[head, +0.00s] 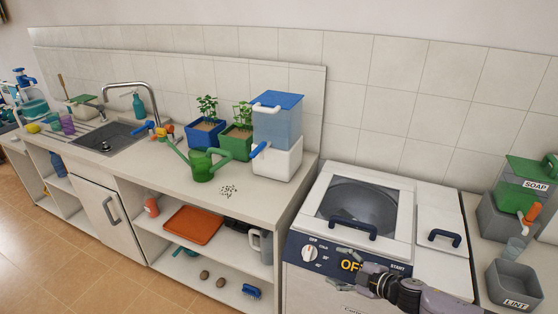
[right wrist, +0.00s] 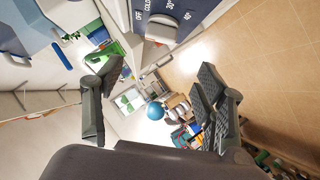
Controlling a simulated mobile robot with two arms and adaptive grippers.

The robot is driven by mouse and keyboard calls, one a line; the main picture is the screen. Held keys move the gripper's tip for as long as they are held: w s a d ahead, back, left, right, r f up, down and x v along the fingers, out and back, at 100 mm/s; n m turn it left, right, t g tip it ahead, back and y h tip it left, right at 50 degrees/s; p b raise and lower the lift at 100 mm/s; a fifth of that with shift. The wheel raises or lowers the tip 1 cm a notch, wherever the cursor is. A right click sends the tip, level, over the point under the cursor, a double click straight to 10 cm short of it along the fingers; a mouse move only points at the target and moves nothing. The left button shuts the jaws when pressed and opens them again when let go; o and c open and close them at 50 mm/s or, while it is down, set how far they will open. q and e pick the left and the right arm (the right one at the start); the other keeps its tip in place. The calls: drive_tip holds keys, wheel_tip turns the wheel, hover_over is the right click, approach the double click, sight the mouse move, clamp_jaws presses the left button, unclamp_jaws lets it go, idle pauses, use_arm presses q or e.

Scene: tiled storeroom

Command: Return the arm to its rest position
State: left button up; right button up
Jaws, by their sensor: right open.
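My right gripper (head: 344,269) is in the lower middle of the head view, in front of the washing machine's dark control panel (head: 316,245). Its arm comes in from the bottom right. Its two fingers are spread apart with nothing between them, and it overlaps the panel near the "OFF" display (head: 351,265). The right wrist view also shows the open fingers (right wrist: 155,88), with the panel's white dial (right wrist: 159,27) beyond them at the top. Whether the gripper touches the machine cannot be told. My left gripper is not in view.
The washing machine lid (head: 364,207) is closed. A grey bin marked LINT (head: 514,284) and a soap dispenser (head: 523,195) stand on the right counter. On the left counter are a green watering can (head: 203,167), a water dispenser (head: 276,130) and a sink (head: 110,138).

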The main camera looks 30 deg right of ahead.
drive_tip(key=s+a+r+m+g+h, duration=0.3)
drive_tip(key=s+a+m+g, duration=0.7)
drive_tip(key=s+a, duration=1.2)
wheel_tip(320, 180, down, 30)
drive_tip(key=s+d+m+b, duration=0.1)
drive_tip(key=s+b, duration=0.1)
drive_tip(key=b, duration=0.1)
drive_tip(key=s+d+f+g+b, duration=0.1)
drive_tip(key=s+d+f, duration=0.2)
drive_tip(key=s+f, duration=1.3)
drive_tip(key=shift+s+d+f+g, duration=0.2)
drive_tip(key=shift+s+f+g, duration=0.1)
drive_tip(key=shift+f, duration=0.35)
